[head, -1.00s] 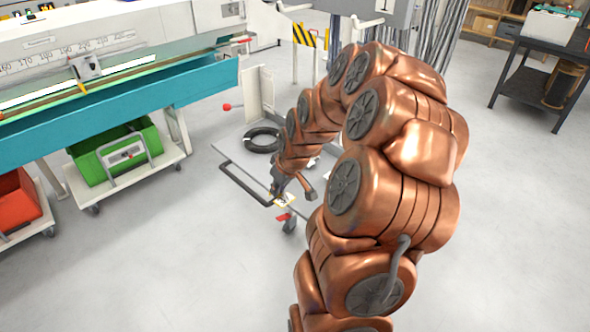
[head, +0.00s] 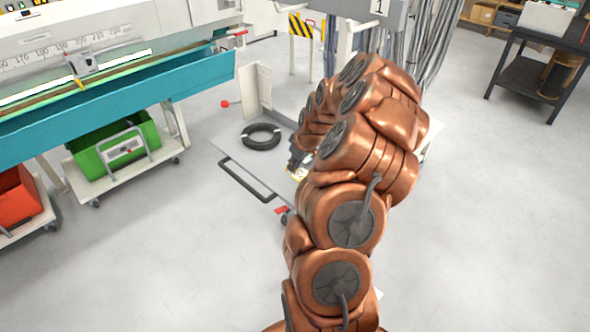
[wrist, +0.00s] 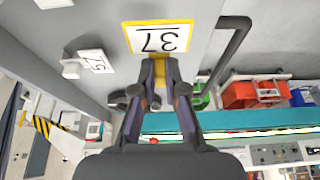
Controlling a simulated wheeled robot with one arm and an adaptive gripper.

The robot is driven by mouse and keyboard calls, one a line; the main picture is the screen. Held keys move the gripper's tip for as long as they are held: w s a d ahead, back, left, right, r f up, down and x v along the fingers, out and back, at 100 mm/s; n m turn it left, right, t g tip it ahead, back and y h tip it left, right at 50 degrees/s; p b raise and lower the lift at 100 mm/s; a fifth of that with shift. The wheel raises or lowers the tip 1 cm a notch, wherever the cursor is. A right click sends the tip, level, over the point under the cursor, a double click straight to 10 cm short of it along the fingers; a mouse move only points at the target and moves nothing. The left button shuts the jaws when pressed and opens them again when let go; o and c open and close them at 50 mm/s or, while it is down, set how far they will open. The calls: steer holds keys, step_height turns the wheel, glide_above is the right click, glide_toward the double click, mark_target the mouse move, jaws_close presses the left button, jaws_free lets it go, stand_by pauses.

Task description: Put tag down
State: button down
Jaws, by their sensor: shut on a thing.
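The tag (wrist: 158,38) is a white card with a yellow border and the number 37, upside down in the wrist view. My gripper (wrist: 160,80) is shut on its yellow edge. In the head view the tag (head: 299,174) shows as a small pale and yellow patch at the tip of my gripper (head: 296,162), over the flat cart (head: 228,145). My arm hides part of the cart. I cannot tell whether the tag touches the cart.
A black cable coil (head: 261,136) lies on the cart, left of my gripper. The cart has a dark handle bar (head: 245,180) and a red pedal (head: 281,210). A white 37 label (wrist: 96,61) is beside the tag. Green (head: 115,150) and red bins stand left. Open floor lies right.

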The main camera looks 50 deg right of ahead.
mark_target(295, 171)
steer(key=shift+f+p, duration=0.85)
steer(key=shift+f, duration=0.85)
steer(key=shift+f+b, duration=0.2)
steer(key=shift+b, duration=0.1)
steer(key=c, duration=1.2)
jaws_free()
steer(key=shift+r, duration=0.15)
steer(key=shift+r+p, duration=0.2)
steer(key=shift+p, duration=0.15)
steer(key=shift+b+v, duration=1.9)
steer(key=shift+v, duration=4)
